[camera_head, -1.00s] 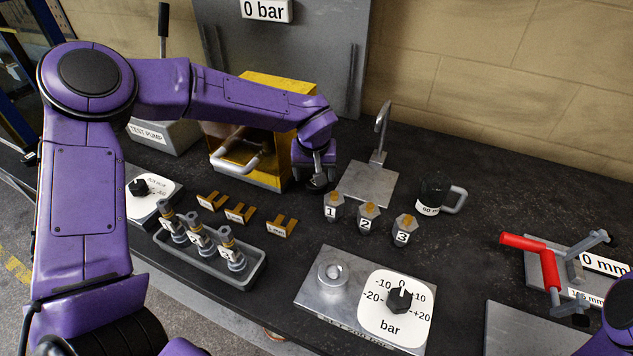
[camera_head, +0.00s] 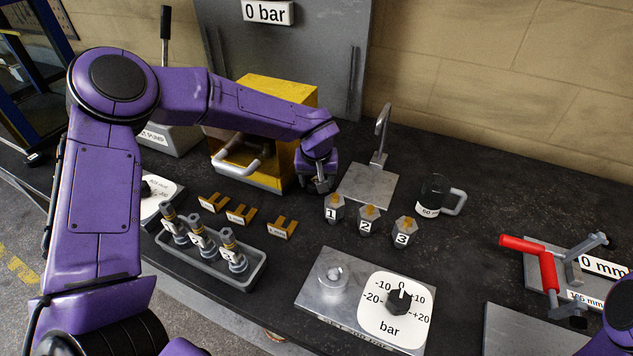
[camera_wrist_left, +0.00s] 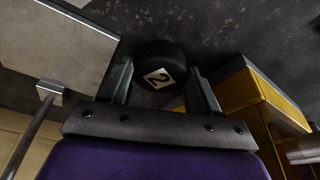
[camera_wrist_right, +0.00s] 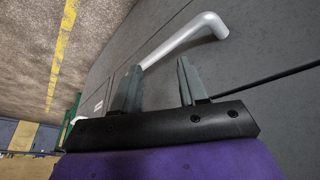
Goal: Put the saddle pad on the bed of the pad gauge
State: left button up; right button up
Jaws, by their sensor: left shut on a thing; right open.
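My left gripper (camera_head: 322,184) is over the bench beside the yellow press. In the left wrist view its fingers are shut on a round black pad (camera_wrist_left: 160,66) marked 2, which I take to be the saddle pad. The arm mostly hides the pad in the head view. A device with a red handle (camera_head: 540,262) and a "0 mm" sign (camera_head: 603,267) stands at the right; it may be the pad gauge, but no label confirms this. My right gripper (camera_wrist_right: 158,82) is open and empty in its wrist view, near a pale handle.
A steel plate with a bent post (camera_head: 366,187) lies just right of the left gripper. The yellow press (camera_head: 275,100) is behind it. Numbered pieces (camera_head: 367,221), a dark mug (camera_head: 433,194), a tray (camera_head: 257,272) and a bar dial plate (camera_head: 318,300) stand nearby.

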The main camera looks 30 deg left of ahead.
pick_arm(q)
jog(key=s+r+b, duration=0.1)
jog(key=s+r, duration=1.1)
jog(key=s, duration=0.2)
jog(key=shift+r+b, duration=0.15)
jog(key=shift+b, duration=0.15)
